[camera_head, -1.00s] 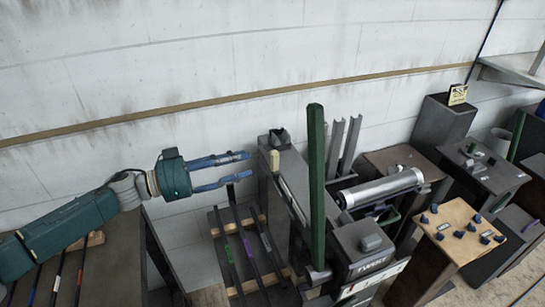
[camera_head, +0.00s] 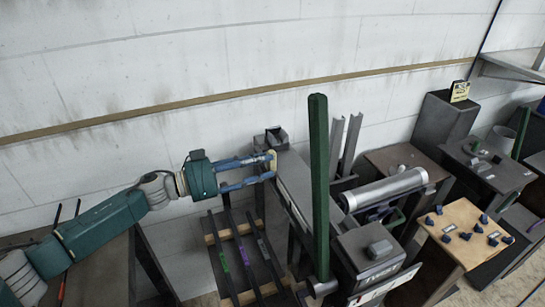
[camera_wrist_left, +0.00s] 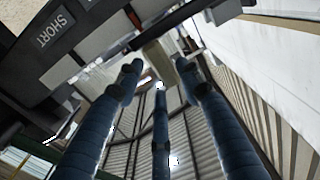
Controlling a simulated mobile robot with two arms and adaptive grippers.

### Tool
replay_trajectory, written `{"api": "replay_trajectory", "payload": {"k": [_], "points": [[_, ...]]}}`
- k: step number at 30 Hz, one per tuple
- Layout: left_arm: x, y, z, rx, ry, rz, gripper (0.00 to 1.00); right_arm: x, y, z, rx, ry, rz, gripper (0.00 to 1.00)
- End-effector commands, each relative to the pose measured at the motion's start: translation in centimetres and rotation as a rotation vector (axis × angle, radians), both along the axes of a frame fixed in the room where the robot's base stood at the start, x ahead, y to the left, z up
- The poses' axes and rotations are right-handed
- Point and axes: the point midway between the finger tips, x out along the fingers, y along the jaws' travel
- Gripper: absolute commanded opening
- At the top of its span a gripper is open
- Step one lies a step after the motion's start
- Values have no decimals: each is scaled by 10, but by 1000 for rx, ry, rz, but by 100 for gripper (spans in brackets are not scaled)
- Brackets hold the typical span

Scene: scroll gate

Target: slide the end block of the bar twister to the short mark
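The bar twister has a long grey bed (camera_head: 298,188) and a box-shaped head (camera_head: 368,250) at its near end. Its dark grey end block (camera_head: 277,138) is at the far end by the wall, with a cream handle (camera_head: 272,158) on its near side. My left gripper (camera_head: 272,167) is open at the handle. In the left wrist view, a tan post (camera_wrist_left: 157,60), apparently this handle, shows between the spread fingertips (camera_wrist_left: 158,70); contact cannot be told. A SHORT label (camera_wrist_left: 55,30) is at upper left there. My right gripper is out of view.
A tall green lever (camera_head: 318,190) stands upright near the head. A rack with dark rods (camera_head: 240,260) lies below my left gripper. A silver cylinder (camera_head: 385,188) and a wooden board with blue knobs (camera_head: 465,230) are at right.

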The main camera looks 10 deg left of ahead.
Motion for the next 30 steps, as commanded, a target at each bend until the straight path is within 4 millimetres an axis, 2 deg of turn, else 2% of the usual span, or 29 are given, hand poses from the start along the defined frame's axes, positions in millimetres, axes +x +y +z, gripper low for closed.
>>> {"api": "replay_trajectory", "payload": {"k": [1, 6, 17, 18, 23, 24, 30], "points": [[5, -8, 3, -3, -1, -2, 37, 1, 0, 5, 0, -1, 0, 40], [16, -24, 1, -2, 1, 0, 37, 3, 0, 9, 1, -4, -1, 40], [19, -29, 0, 1, 1, 0, 37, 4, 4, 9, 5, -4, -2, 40], [19, -29, 0, 1, 1, -1, 35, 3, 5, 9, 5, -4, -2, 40], [19, -29, 0, 0, 0, 0, 3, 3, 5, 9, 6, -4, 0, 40], [19, -29, 0, 0, 0, 0, 0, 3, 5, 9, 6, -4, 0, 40], [15, -32, 1, 0, 2, -3, 0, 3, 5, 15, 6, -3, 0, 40]]}}
